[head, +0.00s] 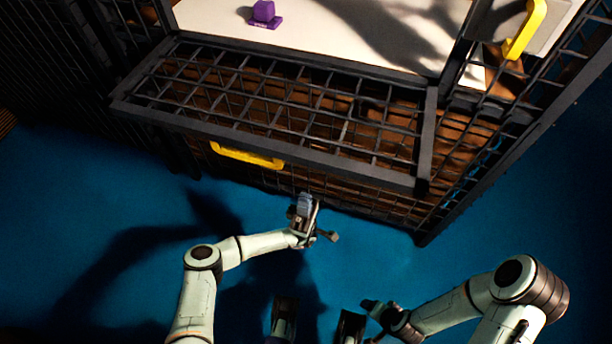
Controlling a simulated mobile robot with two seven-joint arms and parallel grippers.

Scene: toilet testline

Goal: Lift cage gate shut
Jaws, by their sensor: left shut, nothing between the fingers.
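The cage gate (330,166) is a dark mesh panel in a thick frame. It is folded down and outward from the cage opening, its free edge toward me. A yellow handle (245,155) sits on that free edge, left of its middle. My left gripper (304,203) is shut and empty, apart from the gate, below and to the right of the handle in the picture. My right gripper (369,305) is low in the view, well away from the gate; its fingers are too small and dark to read.
Inside the cage, a purple object (264,13) stands on a white surface (330,35). Another yellow handle (525,28) is at the upper right. Dark mesh cage sides (540,105) stand left and right. The blue floor (100,210) in front is clear.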

